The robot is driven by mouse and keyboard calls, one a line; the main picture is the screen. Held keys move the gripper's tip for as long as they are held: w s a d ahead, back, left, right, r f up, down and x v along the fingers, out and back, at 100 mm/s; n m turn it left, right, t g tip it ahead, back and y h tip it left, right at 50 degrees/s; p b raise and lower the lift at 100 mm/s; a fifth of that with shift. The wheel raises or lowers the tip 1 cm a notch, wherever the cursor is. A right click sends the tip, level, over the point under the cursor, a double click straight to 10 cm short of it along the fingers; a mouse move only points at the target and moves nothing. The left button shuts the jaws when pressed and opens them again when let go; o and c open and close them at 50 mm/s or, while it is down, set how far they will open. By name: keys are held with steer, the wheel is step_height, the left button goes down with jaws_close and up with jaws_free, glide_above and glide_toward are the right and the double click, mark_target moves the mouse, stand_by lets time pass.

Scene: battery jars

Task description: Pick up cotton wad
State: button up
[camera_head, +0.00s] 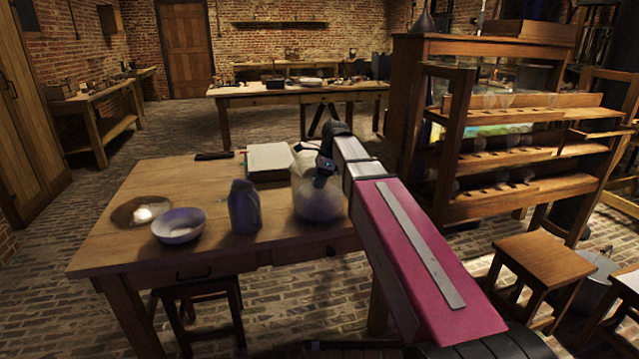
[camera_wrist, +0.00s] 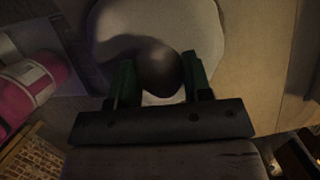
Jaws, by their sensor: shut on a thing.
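My gripper (camera_head: 322,172) is at the pale jar (camera_head: 316,203) on the near wooden table. In the wrist view its two green fingers (camera_wrist: 160,66) are closed on a rounded, shadowed lump (camera_wrist: 160,78), which I take to be the cotton wad. The pale, wide shape of the jar (camera_wrist: 205,30) lies behind the lump. Whether the lump touches the jar or hangs above it, I cannot tell. In the head view my arm and gripper hide most of the held thing; a whitish patch shows at the jar's top.
A dark jug (camera_head: 244,207), a pale bowl (camera_head: 179,225) and a brown dish (camera_head: 126,211) with a white lump stand left of the jar. The table's (camera_head: 110,250) front left is clear. A wooden rack (camera_head: 520,150) stands right.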

step_height(320, 180, up, 9)
steer(key=shift+r, duration=0.1)
stand_by(0.3)
steer(key=shift+o, duration=1.4)
steer(key=shift+c, duration=1.3)
